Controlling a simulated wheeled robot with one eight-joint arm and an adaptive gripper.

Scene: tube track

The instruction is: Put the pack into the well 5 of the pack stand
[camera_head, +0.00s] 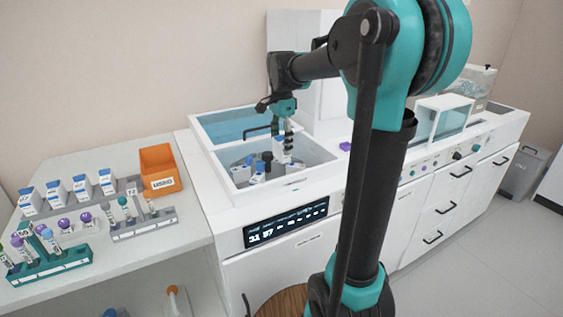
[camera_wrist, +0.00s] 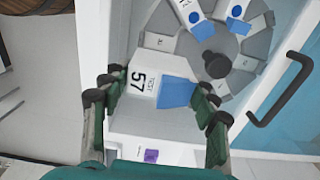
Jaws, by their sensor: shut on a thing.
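My gripper (camera_head: 286,125) is over the open bay of the white machine and is shut on a white pack (camera_head: 281,148) with a blue end. In the wrist view my gripper (camera_wrist: 155,103) has its fingers on both sides of this pack (camera_wrist: 143,82), whose label reads 57. The round grey holder in the bay, seemingly the pack stand (camera_wrist: 257,45), has a dark central knob (camera_wrist: 218,65) and wedge-shaped wells. Two other packs with blue dots (camera_wrist: 190,15) stand in it. I cannot read which well is 5. Whether the held pack touches the holder is unclear.
A blue see-through lid (camera_head: 235,123) with a black handle (camera_wrist: 283,88) is beside the bay. Bay walls surround the holder. The left bench carries several packs (camera_head: 82,187), tube racks (camera_head: 50,262) and an orange bin (camera_head: 160,166).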

